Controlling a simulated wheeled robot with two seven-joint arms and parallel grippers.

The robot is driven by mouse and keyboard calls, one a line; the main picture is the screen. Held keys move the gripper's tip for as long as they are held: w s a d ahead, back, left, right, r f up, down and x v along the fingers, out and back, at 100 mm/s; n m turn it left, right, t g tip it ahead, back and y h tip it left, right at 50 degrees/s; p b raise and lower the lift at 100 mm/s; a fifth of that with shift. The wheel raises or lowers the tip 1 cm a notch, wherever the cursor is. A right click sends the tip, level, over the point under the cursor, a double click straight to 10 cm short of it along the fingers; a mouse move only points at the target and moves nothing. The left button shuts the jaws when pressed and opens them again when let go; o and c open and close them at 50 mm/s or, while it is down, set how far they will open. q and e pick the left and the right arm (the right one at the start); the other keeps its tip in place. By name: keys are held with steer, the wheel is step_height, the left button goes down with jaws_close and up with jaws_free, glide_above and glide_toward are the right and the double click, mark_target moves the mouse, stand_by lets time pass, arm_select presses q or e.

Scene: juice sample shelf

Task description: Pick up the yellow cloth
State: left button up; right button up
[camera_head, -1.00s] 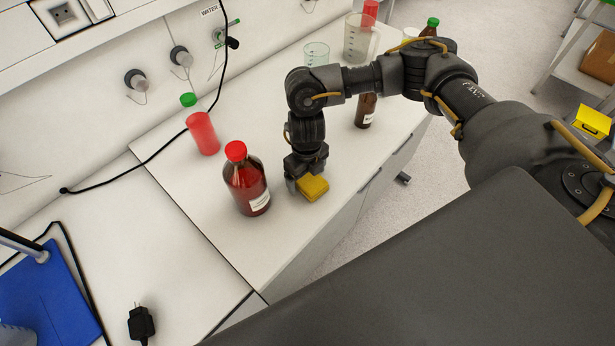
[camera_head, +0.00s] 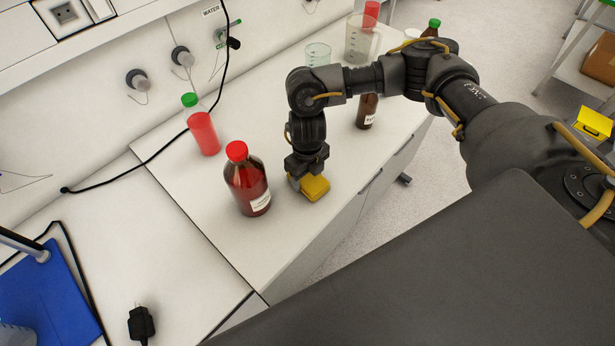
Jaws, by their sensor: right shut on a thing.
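The yellow cloth (camera_head: 315,188) is a small folded yellow block on the white bench, to the right of a large red-brown bottle. My right gripper (camera_head: 308,176) points down over it and is shut on it. The gripper hides the cloth's upper left part. I cannot tell whether the cloth touches the bench. My left gripper is not in view.
The large red-capped bottle (camera_head: 247,180) stands close to the left of the gripper. A red bottle with a green cap (camera_head: 202,131) is behind it. A brown bottle (camera_head: 366,111), a beaker (camera_head: 318,55) and a jug (camera_head: 360,40) stand farther back. The bench's front edge is near on the right.

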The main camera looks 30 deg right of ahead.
mark_target(307, 177)
steer(key=shift+r+b, duration=0.25)
steer(key=shift+b, duration=0.05)
step_height(307, 177, up, 3)
steer(key=shift+s+f+b, duration=0.1)
steer(key=shift+f+b, duration=0.05)
steer(key=shift+b, duration=0.25)
steer(key=s+r, duration=0.2)
steer(key=s+a+r+b, duration=0.1)
steer(key=s+r, duration=0.1)
steer(key=r, duration=0.1)
steer(key=shift+s+r, duration=0.15)
steer(key=shift+s, duration=0.1)
steer(key=s+a+r+p, duration=0.1)
steer(key=s+r+p, duration=0.3)
steer(key=s, duration=0.5)
steer(key=shift+a+p, duration=0.4)
steer(key=shift+p, duration=0.75)
steer(key=o, duration=0.5)
steer(key=shift+c, duration=0.2)
steer(key=c, duration=0.4)
